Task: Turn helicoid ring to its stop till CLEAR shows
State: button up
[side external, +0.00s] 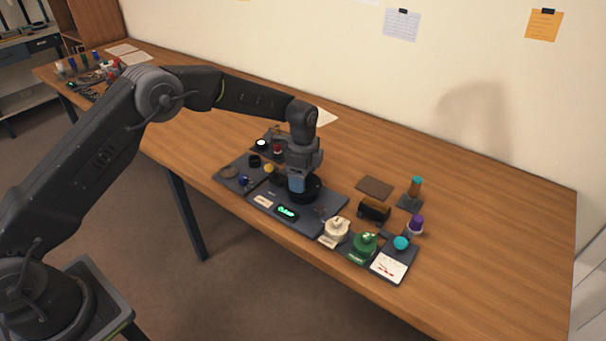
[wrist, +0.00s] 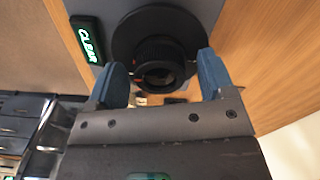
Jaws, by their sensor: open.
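The helicoid ring (wrist: 160,54) is a black ribbed ring on a round black lens body, seen in the wrist view; in the side view the black lens body (side external: 311,190) is partly hidden under my gripper. My gripper (wrist: 160,78) is open. Its two blue fingers stand on either side of the ring, with a visible gap to each side in the wrist view. A display (wrist: 88,40) beside the lens shows CLEAR in lit green letters; it also glows in the side view (side external: 286,212).
A dark mat (side external: 322,220) lies under the lens. A cream part (side external: 337,228), a green part (side external: 364,243) and a white meter (side external: 389,266) stand to the right. A brown pad (side external: 375,187) lies behind them. The table's far right is clear.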

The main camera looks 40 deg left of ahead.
notch_tip(320, 180, up, 14)
dwell(0.5)
jog(key=s+a+r+n+t, duration=0.3)
jog(key=s+r+n, duration=0.4)
jog(key=s+r, duration=0.8)
jog(key=s+f+n+t, duration=0.1)
jog(key=s+f+n, duration=0.1)
jog(key=s, duration=0.8)
jog(key=s+a+f+n+t, duration=0.1)
jog(key=s+f+n, duration=0.2)
jog(key=s, duration=0.8)
jog(key=n, duration=0.2)
jog(key=shift+n+t, duration=0.3)
